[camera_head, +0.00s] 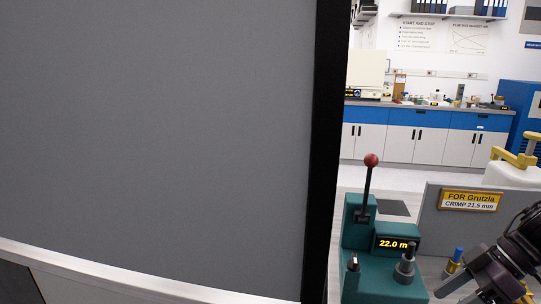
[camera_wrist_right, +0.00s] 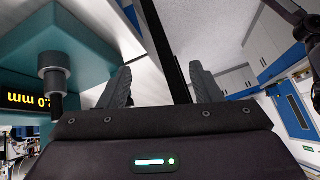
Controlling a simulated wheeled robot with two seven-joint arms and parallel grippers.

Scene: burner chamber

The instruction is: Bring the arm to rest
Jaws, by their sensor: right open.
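My right arm comes in at the lower right of the head view, with its gripper (camera_head: 458,290) low beside the teal crimping machine (camera_head: 385,290). In the right wrist view the right gripper (camera_wrist_right: 163,82) has its two dark fingers spread apart with nothing between them. The teal machine (camera_wrist_right: 85,50) shows upside down at the left of that view, its grey cylinder close to the left finger but apparently apart. My left gripper is in neither view.
A large grey panel (camera_head: 150,130) with a black edge fills the left of the head view. The machine has a red-knobbed lever (camera_head: 371,160) and a display (camera_head: 393,244) reading "22.0 m". Behind it stands a grey board with a yellow "CRIMP 21.5 mm" sign (camera_head: 470,200). Blue-fronted cabinets (camera_head: 430,118) line the back.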

